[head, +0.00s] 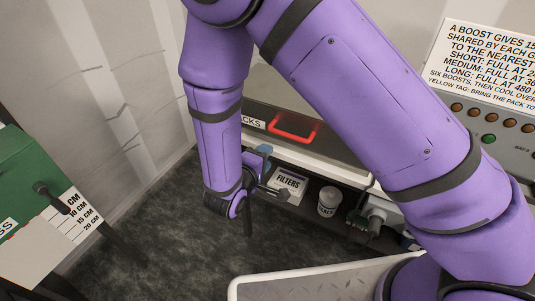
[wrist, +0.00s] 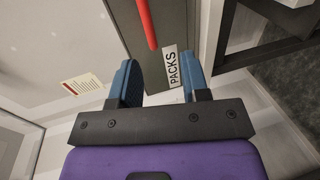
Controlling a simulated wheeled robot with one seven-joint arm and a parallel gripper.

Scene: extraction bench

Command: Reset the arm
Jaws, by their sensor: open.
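My purple arm reaches across the head view and bends down, so that my gripper (head: 262,160) is low in front of the bench, left of the "FILTERS" box. Its blue fingers are partly hidden there by the wrist. In the wrist view my gripper (wrist: 160,82) is open, with two blue fingers apart and nothing between them. Beyond the fingers is the dark front marked "PACKS" (wrist: 174,68), with a red handle (wrist: 147,22). The red handle also shows in the head view (head: 295,127), above and right of my gripper.
A white "FILTERS" box (head: 289,186) and a white lidded jar (head: 328,201) stand on a low shelf. A green box with a centimetre scale (head: 75,215) is at left. A panel with amber lamps (head: 490,118) is at right. Dark floor (head: 185,240) is clear between.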

